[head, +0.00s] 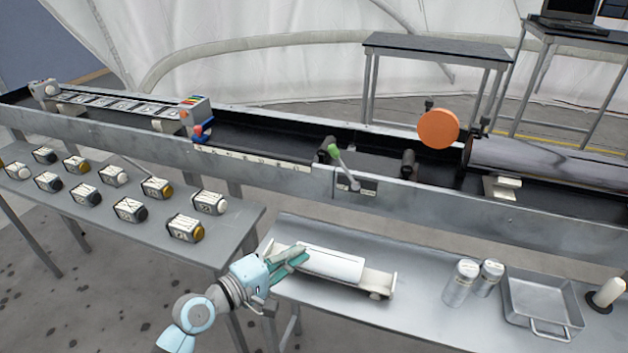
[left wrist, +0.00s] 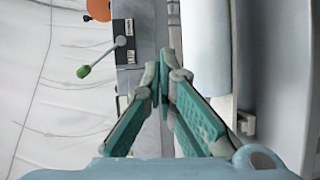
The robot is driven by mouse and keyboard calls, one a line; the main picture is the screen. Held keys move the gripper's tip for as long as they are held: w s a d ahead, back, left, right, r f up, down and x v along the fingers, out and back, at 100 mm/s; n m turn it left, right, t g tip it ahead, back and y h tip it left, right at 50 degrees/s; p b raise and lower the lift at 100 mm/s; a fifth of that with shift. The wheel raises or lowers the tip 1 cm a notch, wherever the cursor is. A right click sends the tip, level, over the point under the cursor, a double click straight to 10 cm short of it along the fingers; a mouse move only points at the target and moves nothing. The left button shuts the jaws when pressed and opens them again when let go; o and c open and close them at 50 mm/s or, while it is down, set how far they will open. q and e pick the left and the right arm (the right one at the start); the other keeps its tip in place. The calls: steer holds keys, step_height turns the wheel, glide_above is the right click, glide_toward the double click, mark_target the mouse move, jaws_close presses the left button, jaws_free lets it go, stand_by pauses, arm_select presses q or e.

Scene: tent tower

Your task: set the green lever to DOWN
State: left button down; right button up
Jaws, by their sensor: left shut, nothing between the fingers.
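The green lever (head: 335,152) is on the front wall of the long grey trough, with its green knob up and to the left of its pivot. A small label plate (head: 369,187) is beside the pivot; its words are too small to read. The lever's green knob (left wrist: 84,71) also shows in the left wrist view, left of the fingers. My left gripper (head: 303,252) is shut and empty, below and in front of the lever, apart from it. Its teal fingers (left wrist: 164,62) meet at the tips in the left wrist view. My right gripper is not in view.
A white cylinder in a tray (head: 333,265) lies just right of my left gripper. Metal canisters (head: 461,283) and a metal pan (head: 541,302) stand further right. Several small blocks cover the left table (head: 236,236). An orange disc (head: 438,128) rises above the trough (head: 270,165).

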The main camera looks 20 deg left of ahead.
mark_target(344, 167)
arm_select(q)
steer(key=w+a+r+n+t+y, duration=0.1)
steer(key=w+a+r+n+t, duration=0.4)
steer(key=w+a+r+n, duration=0.1)
step_height(344, 167, up, 2)
steer(key=a+n, duration=0.1)
steer(key=n, duration=0.1)
steer(key=shift+w+r+n+y, duration=0.2)
steer(key=shift+w+n+y, duration=0.05)
steer(key=shift+n+y, duration=0.15)
steer(key=shift+w+d, duration=0.1)
steer(key=s+d+r+x, duration=0.1)
steer(key=d+x, duration=0.1)
steer(key=x, duration=1)
steer(key=shift+w+d+r, duration=0.2)
steer(key=shift+w+r, duration=0.05)
steer(key=shift+w, duration=0.05)
steer(key=shift+d+r+m+p, duration=0.2)
steer(key=shift+r+m+p, duration=0.25)
steer(key=shift+p, duration=0.4)
